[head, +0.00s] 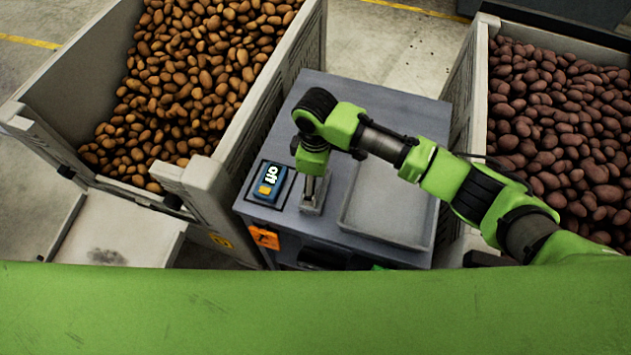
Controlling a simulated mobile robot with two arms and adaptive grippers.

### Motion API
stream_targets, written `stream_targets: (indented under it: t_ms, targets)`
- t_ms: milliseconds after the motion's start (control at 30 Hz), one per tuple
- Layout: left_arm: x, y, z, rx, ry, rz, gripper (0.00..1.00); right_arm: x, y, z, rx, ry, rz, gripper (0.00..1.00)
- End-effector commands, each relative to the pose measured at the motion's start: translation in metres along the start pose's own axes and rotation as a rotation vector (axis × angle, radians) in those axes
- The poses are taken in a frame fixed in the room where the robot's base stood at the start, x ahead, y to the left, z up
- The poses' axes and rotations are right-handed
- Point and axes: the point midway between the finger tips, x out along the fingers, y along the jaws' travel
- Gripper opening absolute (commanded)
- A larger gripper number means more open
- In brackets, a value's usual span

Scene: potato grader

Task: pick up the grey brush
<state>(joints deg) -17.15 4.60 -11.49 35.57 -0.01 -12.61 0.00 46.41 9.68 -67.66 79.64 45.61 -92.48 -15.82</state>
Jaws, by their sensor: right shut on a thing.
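My right arm reaches in from the right and bends down over the grey cabinet top. My right gripper (315,188) points down there and is shut on a small grey thing, the grey brush (312,207). The brush is at the cabinet top, between the blue box and the shallow tray. The gripper and arm hide part of it, and I cannot tell whether it touches the surface or is just above it. My left gripper is not in view.
A blue box marked "off" (269,183) lies left of the gripper. An empty grey tray (385,236) lies to the right. Potato crates stand at left (228,150) and right (480,80). An orange label (265,238) hangs on the cabinet front.

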Motion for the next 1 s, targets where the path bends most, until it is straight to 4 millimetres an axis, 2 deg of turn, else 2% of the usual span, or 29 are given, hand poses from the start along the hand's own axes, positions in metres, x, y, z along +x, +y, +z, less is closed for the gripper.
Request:
stream_targets:
  t_ms: [233, 367, 500, 700, 1000]
  targets:
    - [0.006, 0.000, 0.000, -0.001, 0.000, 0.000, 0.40, -0.030, 0.000, -0.002, -0.003, 0.005, 0.004, 0.43]
    - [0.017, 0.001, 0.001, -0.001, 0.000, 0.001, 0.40, -0.054, -0.018, -0.020, -0.008, 0.008, 0.003, 0.43]
    - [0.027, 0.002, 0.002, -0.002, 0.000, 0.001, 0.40, -0.087, -0.038, -0.039, -0.007, 0.008, 0.003, 0.43]
    - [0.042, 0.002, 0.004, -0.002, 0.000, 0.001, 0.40, -0.107, -0.074, -0.071, -0.006, 0.004, 0.001, 0.43]
    - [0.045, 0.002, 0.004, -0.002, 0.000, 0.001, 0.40, -0.126, -0.099, -0.095, -0.001, 0.000, 0.002, 0.43]
